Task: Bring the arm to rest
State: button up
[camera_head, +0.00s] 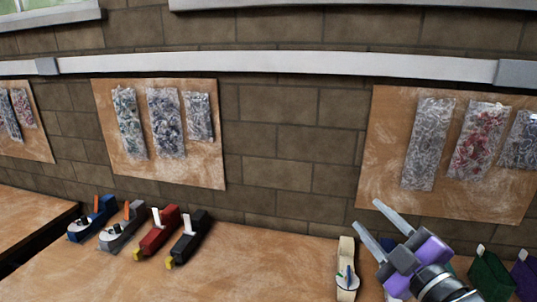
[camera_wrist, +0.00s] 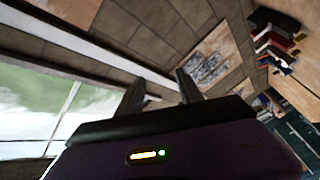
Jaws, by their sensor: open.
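My gripper (camera_head: 374,222) is at the lower right of the head view, raised above the bench and pointing up and to the left. Its two grey fingers stand apart with nothing between them. In the wrist view my gripper (camera_wrist: 160,88) also shows two dark fingers, spread and empty, with the brick wall and a pale rail beyond them. My purple and grey wrist runs off the bottom edge of the head view. It hides part of the bench and some of the things behind it.
A wooden bench (camera_head: 240,268) runs along the brick wall. Blue, grey, red and black holders (camera_head: 158,230) stand on its left part. A cream holder (camera_head: 346,270) stands left of my wrist; green and purple ones stand right. Boards with bags (camera_head: 210,168) lean on the wall. Mid-bench is clear.

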jog(key=s+r+m+t+h, duration=0.3)
jog(key=r+m+t, duration=0.25)
jog(key=m, duration=0.35)
jog(key=s+d+f+m+h+b, duration=0.2)
jog(key=s+d+f+m+h, duration=0.1)
jog(key=s+m+h, duration=0.4)
jog(key=s+a+f+g+y+b, duration=0.1)
jog(key=s+f+g, duration=0.2)
jog(key=s+f, duration=0.6)
jog(key=s+a+f+n+g+y+b, duration=0.1)
jog(key=s+a+f+g+y, duration=0.1)
jog(key=s+f, duration=0.8)
jog(key=s+a+f+n+g+y+b, duration=0.1)
jog(key=s+f+g, duration=0.3)
jog(key=s+f, duration=0.5)
jog(key=s+a+y, duration=0.1)
jog(key=s, duration=0.1)
jog(key=shift+s+f+b, duration=0.2)
jog(key=shift+s+b, duration=0.1)
jog(key=shift+b, duration=0.1)
